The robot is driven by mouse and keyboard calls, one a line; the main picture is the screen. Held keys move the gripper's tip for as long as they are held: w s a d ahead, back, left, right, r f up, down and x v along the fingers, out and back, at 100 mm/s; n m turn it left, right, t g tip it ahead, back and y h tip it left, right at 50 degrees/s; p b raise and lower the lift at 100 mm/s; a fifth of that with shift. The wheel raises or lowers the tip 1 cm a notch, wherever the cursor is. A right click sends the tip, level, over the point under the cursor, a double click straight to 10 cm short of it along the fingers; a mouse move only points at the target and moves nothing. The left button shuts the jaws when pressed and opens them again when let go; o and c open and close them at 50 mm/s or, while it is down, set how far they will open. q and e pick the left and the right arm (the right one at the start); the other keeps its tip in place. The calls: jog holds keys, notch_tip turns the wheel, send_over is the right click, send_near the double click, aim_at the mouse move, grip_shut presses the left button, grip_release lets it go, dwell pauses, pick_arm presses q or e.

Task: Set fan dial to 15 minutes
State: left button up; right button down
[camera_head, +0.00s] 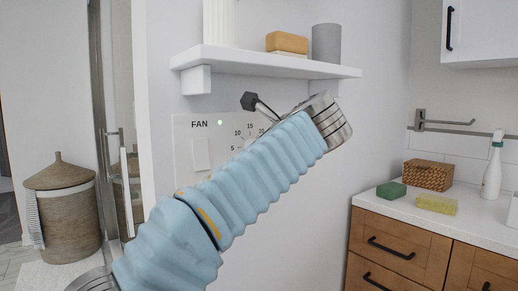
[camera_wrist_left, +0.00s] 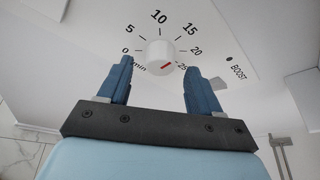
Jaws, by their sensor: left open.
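The fan panel (camera_head: 181,131) is on the white wall under a shelf, marked FAN, with a small green light. My left arm covers its dial in the head view; the numbers 5, 10, 15 and part of 20 show. In the left wrist view the white round dial (camera_wrist_left: 158,50) has a red mark at its lower right, on the 20 to 25 side; I cannot tell the exact value. My left gripper (camera_wrist_left: 160,72) is open, one finger on each side of the dial, with visible gaps and no clear contact. Its fingers are hidden in the head view. My right gripper is not in view.
The white shelf (camera_head: 268,62) juts out just above my wrist, holding a tan block (camera_head: 287,42) and a grey cylinder (camera_head: 326,43). A counter (camera_head: 475,214) with sponges, a woven box and a spray bottle stands right. A wicker basket (camera_head: 62,210) stands left.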

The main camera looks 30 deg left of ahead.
pick_arm(q)
jog(key=v, duration=1.1)
jog(key=shift+s+d, duration=0.15)
jog(key=shift+d, duration=0.1)
